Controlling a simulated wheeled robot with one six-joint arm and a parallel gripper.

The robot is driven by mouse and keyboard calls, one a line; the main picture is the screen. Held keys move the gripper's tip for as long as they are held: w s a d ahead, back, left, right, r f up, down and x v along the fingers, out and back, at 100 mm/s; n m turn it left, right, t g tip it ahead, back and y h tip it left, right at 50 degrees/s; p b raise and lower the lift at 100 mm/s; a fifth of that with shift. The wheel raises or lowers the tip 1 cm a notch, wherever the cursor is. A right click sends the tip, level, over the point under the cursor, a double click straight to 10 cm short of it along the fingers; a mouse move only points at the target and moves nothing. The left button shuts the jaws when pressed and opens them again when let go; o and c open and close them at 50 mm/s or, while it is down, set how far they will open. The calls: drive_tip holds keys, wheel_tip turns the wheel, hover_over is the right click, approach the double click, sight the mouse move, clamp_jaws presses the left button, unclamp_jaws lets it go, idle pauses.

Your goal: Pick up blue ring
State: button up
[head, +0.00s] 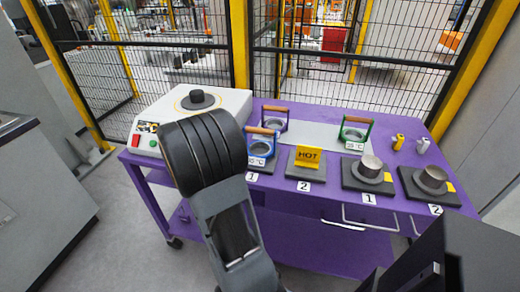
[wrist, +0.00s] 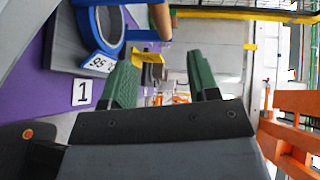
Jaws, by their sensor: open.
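The blue ring (head: 270,146) has a frame with a wooden handle and stands on a grey plate by a "1" label. My arm partly covers it in the head view. In the wrist view the blue ring (wrist: 121,40) is at the upper left, with its temperature tag and wooden handle showing; the frame's edge cuts it off. My gripper (wrist: 162,80) is open, its two green fingers apart with nothing between them. The ring lies ahead of and to the left of the fingers, apart from them. My gripper is hidden behind my arm in the head view.
A mesh fence (head: 330,65) stands behind.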

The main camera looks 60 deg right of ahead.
sight(257, 132)
drive_tip(key=x, duration=1.1)
drive_tip(key=shift+d+r, duration=0.1)
drive_tip(key=shift+d, duration=0.15)
clamp_jaws()
idle(0.5)
